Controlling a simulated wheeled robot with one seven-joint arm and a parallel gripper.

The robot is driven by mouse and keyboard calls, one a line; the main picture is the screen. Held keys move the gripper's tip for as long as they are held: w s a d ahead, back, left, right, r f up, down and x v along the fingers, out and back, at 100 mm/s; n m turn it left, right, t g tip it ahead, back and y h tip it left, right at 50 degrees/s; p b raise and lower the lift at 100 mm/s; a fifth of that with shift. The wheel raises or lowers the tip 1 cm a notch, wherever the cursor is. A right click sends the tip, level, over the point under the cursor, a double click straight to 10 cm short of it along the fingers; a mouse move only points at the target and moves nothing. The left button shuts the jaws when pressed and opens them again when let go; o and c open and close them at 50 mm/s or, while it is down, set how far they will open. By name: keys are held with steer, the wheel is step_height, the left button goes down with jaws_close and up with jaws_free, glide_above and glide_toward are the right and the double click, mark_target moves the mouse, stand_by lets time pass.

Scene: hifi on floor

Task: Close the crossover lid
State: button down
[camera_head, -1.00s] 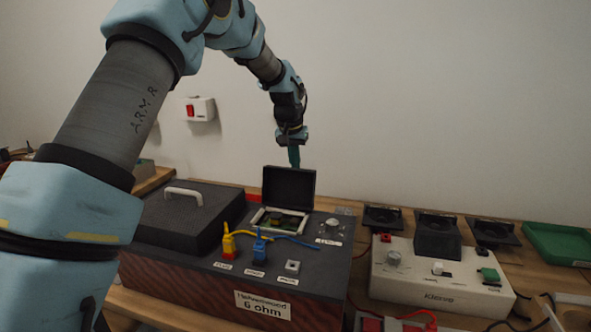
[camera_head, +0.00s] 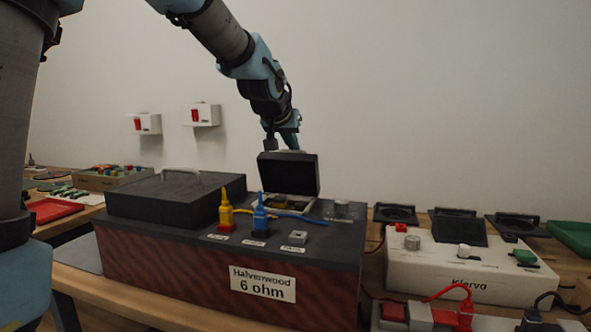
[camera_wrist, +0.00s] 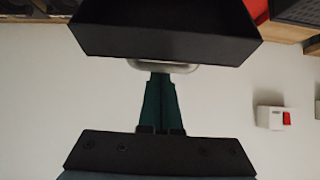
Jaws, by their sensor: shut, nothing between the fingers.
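The crossover lid (camera_head: 288,175) is a small dark rectangular lid. It stands raised over a pale-framed opening (camera_head: 270,205) in the top of the dark box labelled Halvenwood 6 ohm (camera_head: 165,265). My gripper (camera_head: 291,146) is at the lid's upper edge, on its far side, with the tips partly hidden by the lid. In the wrist view the lid (camera_wrist: 165,35) fills the top middle, with a pale handle-like bar at its edge. My teal fingers (camera_wrist: 160,85) are together and empty, their tips beside that bar. I cannot tell whether they touch it.
A yellow plug (camera_head: 226,208) and a blue plug (camera_head: 260,214) with cables stand in front of the opening. A larger dark raised cover (camera_head: 160,202) is to the left. The wall is behind.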

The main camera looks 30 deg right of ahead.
mark_target(286, 158)
steer(key=shift+s+a+f+t+h+b, duration=0.45)
steer(key=shift+s+a+b, duration=0.25)
steer(key=shift+b, duration=0.45)
steer(key=s+a+b, duration=0.3)
steer(key=shift+s+a+f, duration=0.15)
steer(key=shift+s+f, duration=0.15)
steer(key=shift+f, duration=0.1)
steer(key=s+a+f+b, duration=0.2)
steer(key=s+f+b, duration=0.1)
steer(key=shift+a, duration=0.3)
steer(key=shift+s+a+f+b, duration=0.3)
steer(key=shift+f+b, duration=0.15)
steer(key=shift+b, duration=0.15)
steer(key=shift+s+a+f+b, duration=0.2)
steer(key=shift+f+b, duration=0.1)
steer(key=shift+f, duration=0.2)
steer(key=shift+s+a+f+b, duration=0.15)
steer(key=shift+f+b, duration=0.15)
steer(key=shift+f, duration=0.3)
steer(key=w+d+r+p+v, duration=0.1)
steer(key=r+p+v, duration=0.1)
steer(key=p+v, duration=0.9)
steer(key=p, duration=0.6)
steer(key=shift+s+r+p, duration=0.15)
steer(key=shift+r+p, duration=0.05)
steer(key=shift+p, duration=0.1)
